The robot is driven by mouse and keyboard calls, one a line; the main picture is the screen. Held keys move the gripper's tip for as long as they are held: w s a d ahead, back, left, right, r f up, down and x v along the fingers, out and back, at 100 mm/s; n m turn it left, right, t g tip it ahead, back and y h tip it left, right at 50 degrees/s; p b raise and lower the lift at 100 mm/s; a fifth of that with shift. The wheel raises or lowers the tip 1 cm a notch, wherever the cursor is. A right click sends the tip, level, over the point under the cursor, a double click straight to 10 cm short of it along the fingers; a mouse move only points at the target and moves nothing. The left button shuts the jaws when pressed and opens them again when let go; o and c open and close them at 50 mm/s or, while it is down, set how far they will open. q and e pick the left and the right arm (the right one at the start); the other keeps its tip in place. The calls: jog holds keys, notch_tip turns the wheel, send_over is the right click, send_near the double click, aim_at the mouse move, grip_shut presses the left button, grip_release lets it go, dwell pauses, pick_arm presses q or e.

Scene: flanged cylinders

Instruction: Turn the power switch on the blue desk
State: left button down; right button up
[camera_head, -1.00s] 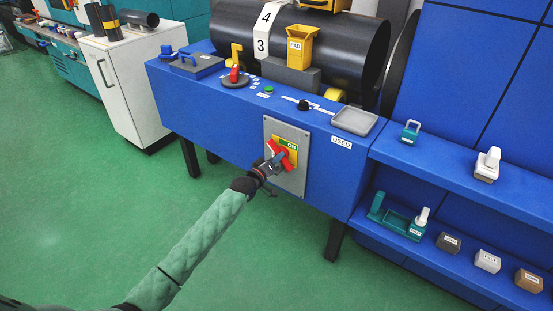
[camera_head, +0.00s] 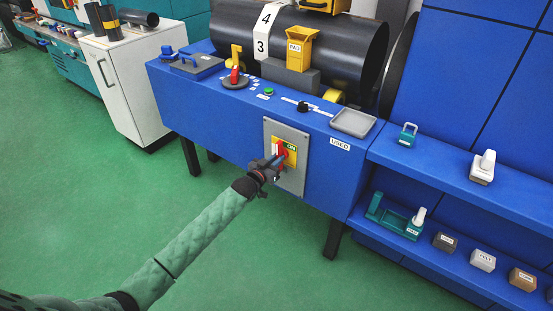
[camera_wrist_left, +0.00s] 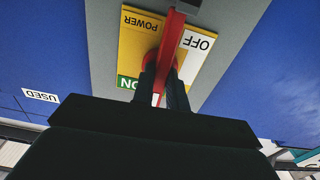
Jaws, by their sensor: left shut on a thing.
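The blue desk (camera_head: 230,125) has a grey switch panel (camera_head: 301,148) on its front. On the panel is a yellow plate (camera_wrist_left: 135,42) marked POWER, with a green ON field (camera_wrist_left: 127,82) and a white OFF field (camera_wrist_left: 197,41). The red power switch handle (camera_head: 281,150) is nearly upright in the head view. In the left wrist view the red handle (camera_wrist_left: 172,38) runs between the two dark fingers. My left gripper (camera_head: 274,163) is shut on this handle and hides part of the plate. My right gripper is in neither view.
Blue shelves (camera_head: 450,165) with small blocks stand at right. A white cabinet (camera_head: 130,90) stands at left. Green floor is clear in front.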

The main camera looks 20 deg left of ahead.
pick_arm(q)
jog(key=shift+f+m, duration=0.1)
jog(key=shift+m, duration=0.2)
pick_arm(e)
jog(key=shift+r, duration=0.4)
pick_arm(q)
jog(key=c, duration=1.4)
grip_release()
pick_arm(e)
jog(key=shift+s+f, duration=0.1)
